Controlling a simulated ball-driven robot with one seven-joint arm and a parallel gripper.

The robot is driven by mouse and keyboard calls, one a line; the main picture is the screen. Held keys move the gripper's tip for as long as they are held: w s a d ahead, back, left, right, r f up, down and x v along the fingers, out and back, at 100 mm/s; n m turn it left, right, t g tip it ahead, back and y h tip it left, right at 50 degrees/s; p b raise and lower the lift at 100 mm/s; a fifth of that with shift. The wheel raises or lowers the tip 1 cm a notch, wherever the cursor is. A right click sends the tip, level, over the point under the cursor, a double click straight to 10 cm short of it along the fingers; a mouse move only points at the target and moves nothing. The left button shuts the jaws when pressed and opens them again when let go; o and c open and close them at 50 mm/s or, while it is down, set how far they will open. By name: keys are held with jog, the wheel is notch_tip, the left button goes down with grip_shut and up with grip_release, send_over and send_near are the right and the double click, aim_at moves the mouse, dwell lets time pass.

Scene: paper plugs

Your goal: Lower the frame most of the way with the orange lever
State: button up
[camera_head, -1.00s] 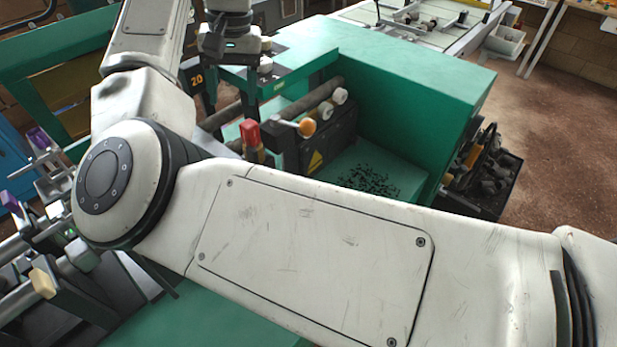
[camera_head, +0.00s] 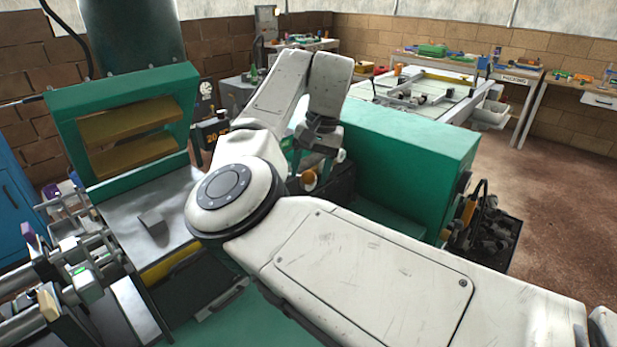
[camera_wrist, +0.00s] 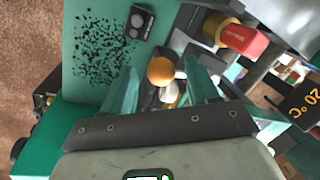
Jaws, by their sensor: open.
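The orange lever's round knob (camera_wrist: 161,71) shows in the wrist view between the two green fingers of my gripper (camera_wrist: 163,88). The fingers are apart, one on each side of the knob; I cannot tell whether either touches it. In the head view the orange knob (camera_head: 308,181) shows just below my gripper (camera_head: 306,163), and my arm hides part of the lever's surroundings. A green upright frame (camera_head: 67,128) with ochre panels stands at the left; I cannot tell if it is the one the lever moves.
A red knob on a yellow collar (camera_wrist: 243,40) is close to the fingers in the wrist view. A large green housing (camera_head: 410,150) stands right of my gripper. A grey metal bed (camera_head: 140,205) lies below the frame. Open floor (camera_head: 565,215) is at the right.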

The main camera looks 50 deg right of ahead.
jog(key=shift+w+a+f, duration=0.1)
jog(key=shift+w+f, duration=0.05)
jog(key=shift+f, duration=0.5)
jog(key=shift+w+a+f, duration=0.1)
jog(key=shift+f, duration=0.5)
jog(key=shift+d, duration=0.1)
grip_shut()
